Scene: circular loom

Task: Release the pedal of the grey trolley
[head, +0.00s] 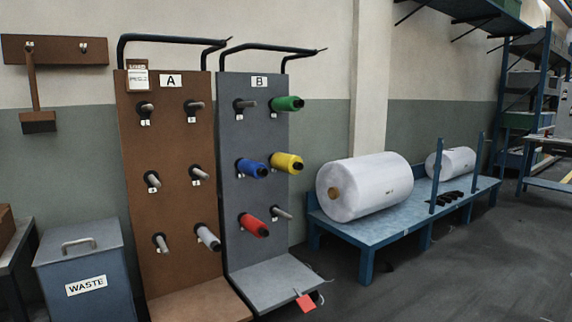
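The grey trolley (258,200), marked B, stands upright beside the brown trolley in the head view. It has a black handle bar on top and a flat base plate (275,283) at the floor. A small red plate (306,301) sticks out at the front right corner of that base and looks like the pedal. I cannot tell whether it is pressed or raised. Green (287,104), blue (251,168), yellow (287,162) and red (253,225) bobbins sit on its pegs; other pegs are bare. My gripper is not in view.
The brown trolley (170,225), marked A, stands close on the left, with a blue-grey waste bin (85,265) beyond it. A low blue platform (385,225) with large white rolls (365,186) stands to the right. The floor at front right is clear.

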